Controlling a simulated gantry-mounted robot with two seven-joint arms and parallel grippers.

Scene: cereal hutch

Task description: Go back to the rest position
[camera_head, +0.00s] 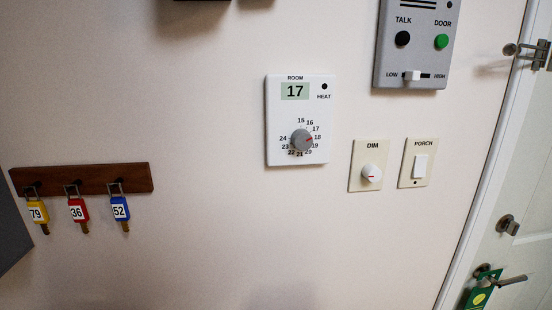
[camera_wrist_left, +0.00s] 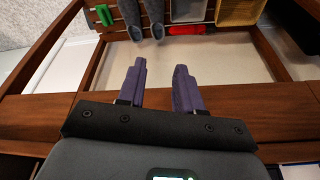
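My left gripper (camera_wrist_left: 160,75) shows in the left wrist view, with two purple fingers apart and nothing between them. It is over a pale panel framed by brown wooden rails (camera_wrist_left: 40,106). Whether it touches anything below cannot be told. Neither gripper shows in the head view, and my right gripper is in no view.
The head view shows a wall with a thermostat (camera_head: 274,149) reading 17, an intercom panel (camera_head: 385,66), a dimmer (camera_head: 357,178), a porch switch (camera_head: 410,175), a key rack (camera_head: 138,178) and a door (camera_head: 500,250). Two grey rounded objects (camera_wrist_left: 133,20) lie beyond my left gripper.

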